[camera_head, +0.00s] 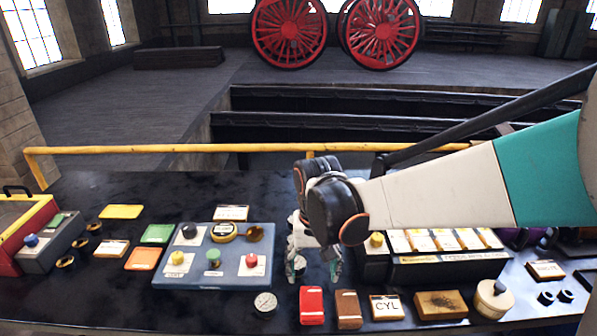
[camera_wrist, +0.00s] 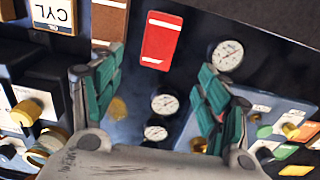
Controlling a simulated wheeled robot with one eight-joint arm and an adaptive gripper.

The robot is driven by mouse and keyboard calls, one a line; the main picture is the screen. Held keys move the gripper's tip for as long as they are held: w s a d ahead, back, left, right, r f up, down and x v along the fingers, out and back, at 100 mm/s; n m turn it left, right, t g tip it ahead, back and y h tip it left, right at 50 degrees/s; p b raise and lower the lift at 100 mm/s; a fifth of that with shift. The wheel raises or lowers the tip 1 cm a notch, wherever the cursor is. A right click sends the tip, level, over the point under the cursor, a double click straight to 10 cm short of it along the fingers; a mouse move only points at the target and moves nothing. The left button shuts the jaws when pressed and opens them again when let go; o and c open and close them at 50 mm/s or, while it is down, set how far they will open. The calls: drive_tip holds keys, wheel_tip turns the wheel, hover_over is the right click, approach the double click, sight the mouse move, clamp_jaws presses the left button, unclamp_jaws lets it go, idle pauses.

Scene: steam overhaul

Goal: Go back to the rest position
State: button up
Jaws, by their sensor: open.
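My gripper (camera_head: 315,270) hangs over the dark bench, pointing down, just right of the blue-grey panel. In the wrist view my gripper (camera_wrist: 161,62) has its two green-padded fingers spread wide, with nothing held between them. Below and between the fingers are two round gauges (camera_wrist: 165,103) on the dark surface. A red block (camera_wrist: 161,40) lies just beyond the fingertips; it also shows in the head view (camera_head: 311,305). My arm reaches in from the right and hides part of the bench behind it.
The blue-grey panel (camera_head: 215,277) carries several coloured knobs. A loose gauge (camera_head: 265,302), a brown block (camera_head: 348,309) and a CYL plate (camera_head: 386,307) lie along the front. A yellow rail (camera_head: 200,148) runs behind the bench. A red box (camera_head: 22,240) stands at the left.

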drive_tip(key=w+r+t, duration=0.2)
drive_tip(key=w+r, duration=0.1)
drive_tip(key=s+d+r+t, duration=0.2)
drive_tip(key=s+d+r, duration=0.1)
drive_tip(key=s+d, duration=0.4)
drive_tip(key=s+d+r+t, duration=0.3)
drive_tip(key=s+d+r, duration=0.1)
drive_tip(key=s+d, duration=0.3)
drive_tip(key=shift+s+d, duration=0.15)
drive_tip(key=shift+s, duration=0.9)
